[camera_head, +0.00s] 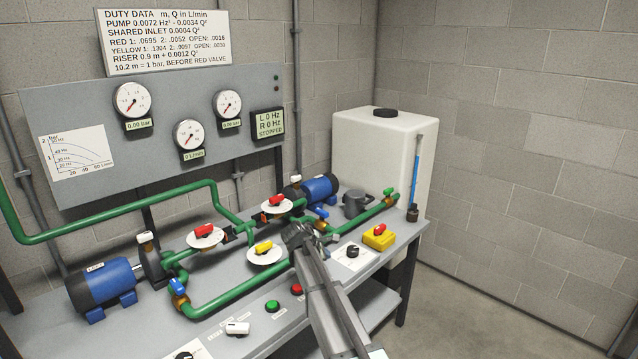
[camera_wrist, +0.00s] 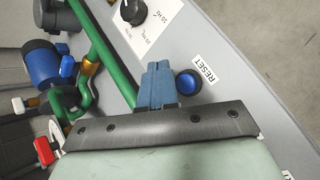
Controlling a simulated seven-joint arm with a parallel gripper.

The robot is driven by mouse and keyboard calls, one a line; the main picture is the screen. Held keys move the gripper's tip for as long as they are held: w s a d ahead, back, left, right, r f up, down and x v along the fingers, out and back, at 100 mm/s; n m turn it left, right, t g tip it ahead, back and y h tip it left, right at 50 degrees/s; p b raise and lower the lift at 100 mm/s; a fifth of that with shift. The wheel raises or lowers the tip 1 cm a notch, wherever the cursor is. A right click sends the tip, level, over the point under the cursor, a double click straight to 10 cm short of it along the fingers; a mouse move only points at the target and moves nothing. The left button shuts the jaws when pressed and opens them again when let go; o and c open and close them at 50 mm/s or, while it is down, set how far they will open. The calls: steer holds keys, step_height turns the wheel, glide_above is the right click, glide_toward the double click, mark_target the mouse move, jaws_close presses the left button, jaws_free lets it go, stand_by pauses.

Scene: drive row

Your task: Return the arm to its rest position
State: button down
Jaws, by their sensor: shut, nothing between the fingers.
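My arm reaches in from the bottom of the head view, its end over the middle of the bench (camera_head: 232,318). In the wrist view my gripper (camera_wrist: 158,82) has its two blue-grey fingers together with nothing between them. The fingertips appear just left of a round blue button (camera_wrist: 188,82), beside a label (camera_wrist: 205,69) reading RESET. I cannot tell whether they touch the panel. The blue button is not visible in the head view.
The display (camera_head: 267,123) reads STOPPED. Floor at right is clear.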

steer(key=s+d+f+m+g+y, duration=0.1)
steer(key=s+d+f+g+y, duration=0.15)
steer(key=d+f, duration=0.5)
steer(key=s+d+f+m+g, duration=0.2)
steer(key=s+d+f+m, duration=0.15)
steer(key=s+f, duration=0.8)
steer(key=s+d+f+m+g, duration=0.2)
steer(key=s+d+f+m, duration=0.15)
steer(key=s+f, duration=0.8)
steer(key=s+f+m+g+y, duration=0.1)
steer(key=s+f+m+g, duration=0.1)
steer(key=s, duration=1.1)
steer(key=s+f+m+g+y, duration=0.1)
steer(key=s+f+m, duration=0.4)
steer(key=s, duration=0.8)
steer(key=s+f+m+g+y, duration=0.1)
steer(key=s+f+m+g, duration=0.3)
steer(key=s, duration=0.9)
steer(key=shift+s+d+f, duration=0.15)
steer(key=shift+d+f, duration=0.2)
steer(key=shift+f, duration=0.05)
steer(key=c, duration=1.8)
jaws_free()
